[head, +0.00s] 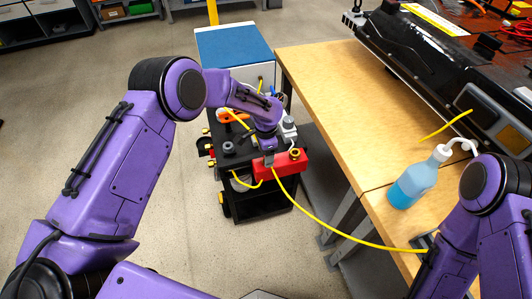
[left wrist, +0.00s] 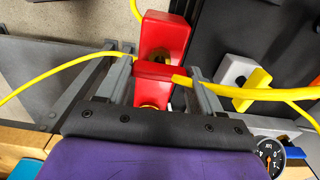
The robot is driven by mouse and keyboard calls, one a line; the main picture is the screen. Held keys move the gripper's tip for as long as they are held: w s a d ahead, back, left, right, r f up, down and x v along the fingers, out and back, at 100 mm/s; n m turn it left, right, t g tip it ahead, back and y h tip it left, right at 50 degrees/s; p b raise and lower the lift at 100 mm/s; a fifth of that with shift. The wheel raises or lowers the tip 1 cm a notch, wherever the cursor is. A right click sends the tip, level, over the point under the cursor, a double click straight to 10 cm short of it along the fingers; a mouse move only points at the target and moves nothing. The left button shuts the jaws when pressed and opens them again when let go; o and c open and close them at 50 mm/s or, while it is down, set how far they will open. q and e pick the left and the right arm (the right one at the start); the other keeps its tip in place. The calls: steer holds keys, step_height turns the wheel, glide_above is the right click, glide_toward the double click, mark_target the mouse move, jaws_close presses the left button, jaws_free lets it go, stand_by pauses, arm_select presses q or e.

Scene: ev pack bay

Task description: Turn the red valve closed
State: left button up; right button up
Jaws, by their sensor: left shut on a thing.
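The red valve (head: 293,163) is a red block with a yellow part, on the front of a black cart. My left gripper (head: 268,160) reaches down onto it. In the left wrist view, my left gripper (left wrist: 160,82) has a finger on each side of a red bar (left wrist: 160,71) and is shut on it. The valve's red body (left wrist: 165,35) shows beyond the bar, with another red and yellow part between the fingers below it. The exact turn angle of the valve is hard to tell. My right gripper is not in view.
The black cart (head: 260,205) holds fittings and yellow hoses. A yellow hose (head: 330,228) runs from the valve to the wooden table (head: 325,75). A blue spray bottle (head: 412,185) and a battery pack (head: 450,60) stand there. A gauge (left wrist: 268,152) shows near the gripper.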

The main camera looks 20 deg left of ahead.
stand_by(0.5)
arm_select(q)
steer(key=o, duration=1.1)
steer(key=shift+c, duration=0.2)
step_height(320, 180, up, 11)
steer(key=b, duration=0.1)
steer(key=shift+f, duration=0.2)
steer(key=shift+d, duration=0.1)
